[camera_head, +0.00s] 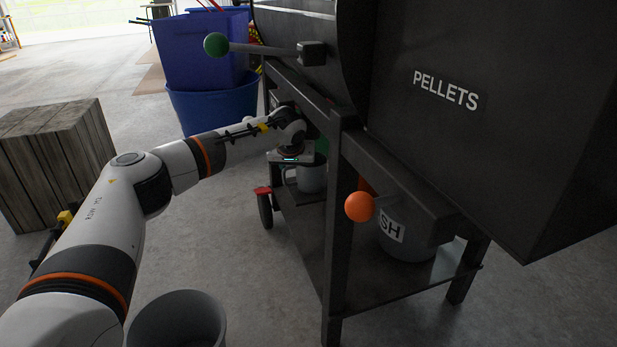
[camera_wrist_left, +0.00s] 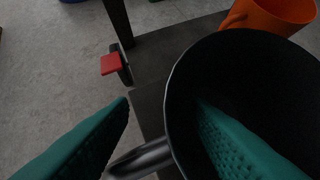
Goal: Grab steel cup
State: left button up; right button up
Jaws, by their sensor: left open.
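The steel cup (camera_head: 312,179) is grey and stands on the black lower shelf of the grill stand in the head view, partly hidden by my left gripper. In the left wrist view the cup (camera_wrist_left: 245,75) is large, with a dark inside and its handle (camera_wrist_left: 142,159) at the lower left. My left gripper (camera_wrist_left: 165,103) is open over the rim. One teal finger is over or inside the cup's mouth, the other outside it to the left, with the rim and handle between them. I cannot tell whether either finger touches the cup. My right gripper is not in view.
An orange cup (camera_wrist_left: 262,16) stands close beside the steel cup. The stand's leg (camera_head: 337,230), a red-pedalled caster (camera_head: 264,192), an orange knob (camera_head: 359,206) and an ash bucket (camera_head: 408,235) are nearby.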

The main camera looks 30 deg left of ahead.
pick_arm(q)
grip_shut()
dwell(0.4)
